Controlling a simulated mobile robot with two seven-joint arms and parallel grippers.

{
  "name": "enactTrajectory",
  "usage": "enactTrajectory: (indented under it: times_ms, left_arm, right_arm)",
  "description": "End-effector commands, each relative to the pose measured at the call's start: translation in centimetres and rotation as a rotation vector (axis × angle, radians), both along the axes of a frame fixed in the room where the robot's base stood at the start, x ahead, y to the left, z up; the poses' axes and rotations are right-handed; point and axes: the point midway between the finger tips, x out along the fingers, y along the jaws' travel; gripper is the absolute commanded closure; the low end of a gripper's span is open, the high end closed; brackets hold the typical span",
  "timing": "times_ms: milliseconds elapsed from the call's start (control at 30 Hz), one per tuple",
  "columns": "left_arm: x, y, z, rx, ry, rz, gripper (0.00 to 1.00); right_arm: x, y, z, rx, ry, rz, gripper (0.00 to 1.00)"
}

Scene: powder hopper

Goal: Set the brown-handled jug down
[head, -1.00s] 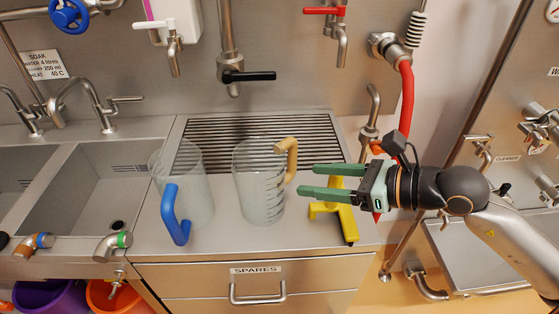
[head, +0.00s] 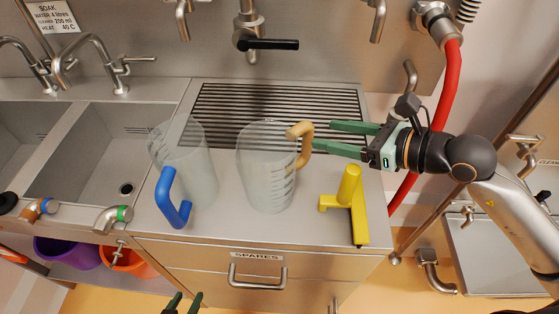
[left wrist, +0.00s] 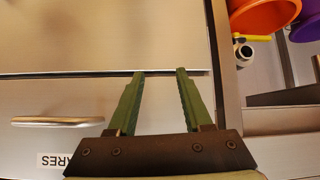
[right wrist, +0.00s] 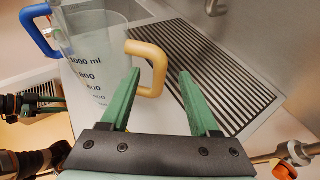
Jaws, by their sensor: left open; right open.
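The brown-handled jug (head: 266,175), clear with dark markings, stands upright on the steel counter. Its tan handle (head: 305,150) points right, towards my right gripper (head: 335,137). That gripper is open, its fingertips close to the handle. In the right wrist view the handle (right wrist: 158,72) appears between the open fingertips (right wrist: 160,75), nearer the left one; I cannot tell whether they reach around it. My left gripper (head: 187,300) is open and empty low at the front of the cabinet; the left wrist view shows its fingers (left wrist: 161,75) before the drawers.
A blue-handled jug (head: 185,170) stands just left. A yellow stand (head: 348,205) is on the counter to the right. A slatted drain grille (head: 280,108) lies behind, under a black-levered tap (head: 265,43). Sinks (head: 85,165) are left; a red hose (head: 445,85) hangs right.

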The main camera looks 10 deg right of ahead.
Motion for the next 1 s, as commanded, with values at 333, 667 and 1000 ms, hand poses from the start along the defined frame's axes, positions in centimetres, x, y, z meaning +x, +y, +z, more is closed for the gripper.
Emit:
enactTrajectory:
  times_ms: [333,667,1000]
  left_arm:
    - [0.0,0.0,0.9,0.0,0.001,0.0,0.5]
    - [0.0,0.0,2.1,0.0,0.001,0.0,0.5]
    - [0.0,0.0,2.2,0.0,0.0,0.0,0.5]
  right_arm:
    - [2.7,2.4,-1.4,0.0,-0.001,0.001,0.38]
    - [5.2,4.3,-2.8,0.001,0.001,0.001,0.38]
    - [6.5,5.5,-3.8,-0.001,-0.001,0.002,0.38]
